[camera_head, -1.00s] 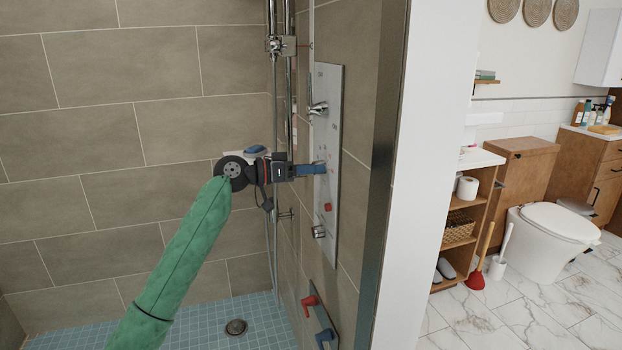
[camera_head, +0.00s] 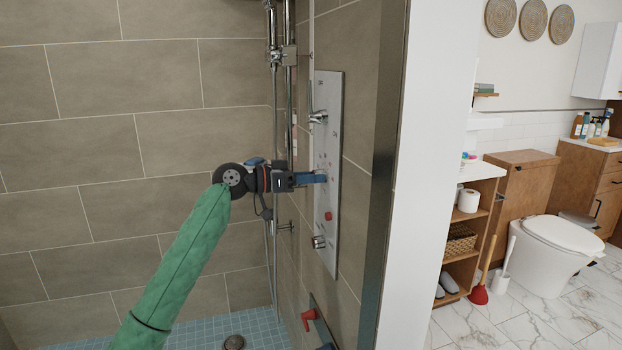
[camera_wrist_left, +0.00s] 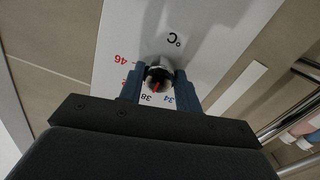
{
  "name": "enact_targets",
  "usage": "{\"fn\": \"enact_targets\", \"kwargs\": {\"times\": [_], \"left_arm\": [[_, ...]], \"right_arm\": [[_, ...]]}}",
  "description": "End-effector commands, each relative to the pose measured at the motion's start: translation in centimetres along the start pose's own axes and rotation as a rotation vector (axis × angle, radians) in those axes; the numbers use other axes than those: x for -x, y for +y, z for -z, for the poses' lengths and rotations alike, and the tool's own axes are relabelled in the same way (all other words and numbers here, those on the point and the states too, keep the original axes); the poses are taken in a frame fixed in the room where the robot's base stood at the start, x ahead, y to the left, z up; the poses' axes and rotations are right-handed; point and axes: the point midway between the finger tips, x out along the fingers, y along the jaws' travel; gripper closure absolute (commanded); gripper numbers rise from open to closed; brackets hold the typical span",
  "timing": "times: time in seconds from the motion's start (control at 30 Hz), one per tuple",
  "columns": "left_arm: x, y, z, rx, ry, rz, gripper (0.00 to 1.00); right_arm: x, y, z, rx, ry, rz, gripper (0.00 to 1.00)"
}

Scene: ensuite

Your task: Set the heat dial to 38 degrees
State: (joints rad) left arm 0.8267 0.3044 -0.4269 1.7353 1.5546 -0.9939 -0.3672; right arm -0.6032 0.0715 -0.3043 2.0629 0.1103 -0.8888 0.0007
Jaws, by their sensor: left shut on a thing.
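The heat dial (camera_wrist_left: 158,76) is a round metal knob with a red pointer mark, set on a pale shower panel (camera_head: 326,215). In the left wrist view, numbers ring it: 46 and a partly hidden number in red, 38 in black, 34 in blue, with a °C sign. The red mark points toward the 38, seemingly a little to its right. My left gripper (camera_head: 318,177) is shut on the dial, with one blue finger on each side; it also shows in the left wrist view (camera_wrist_left: 159,88). In the head view the fingers hide the dial. My right gripper is not in view.
A metal lever (camera_head: 318,117) sits above on the panel, with a red button (camera_head: 328,216) and another metal knob (camera_head: 318,242) below. A red handle (camera_head: 308,316) is lower on the wall. A shower rail (camera_head: 271,150) stands close behind my gripper.

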Motion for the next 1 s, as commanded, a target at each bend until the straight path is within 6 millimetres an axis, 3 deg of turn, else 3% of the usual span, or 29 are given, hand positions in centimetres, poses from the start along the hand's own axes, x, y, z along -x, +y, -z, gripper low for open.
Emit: {"fn": "enact_targets", "kwargs": {"times": [0.03,0.13,0.47,1.0], "left_arm": [[0.0,0.0,-0.1,0.001,-0.002,0.0,0.63],[0.0,0.0,-0.1,0.001,-0.001,0.0,0.45],[0.3,0.0,-0.1,0.001,0.0,0.0,0.45],[7.1,-0.1,-0.2,0.001,-0.001,0.001,0.45]], "right_arm": [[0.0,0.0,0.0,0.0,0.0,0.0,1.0],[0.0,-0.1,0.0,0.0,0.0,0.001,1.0],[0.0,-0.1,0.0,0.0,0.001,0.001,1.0],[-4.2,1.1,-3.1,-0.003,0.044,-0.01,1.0]]}}
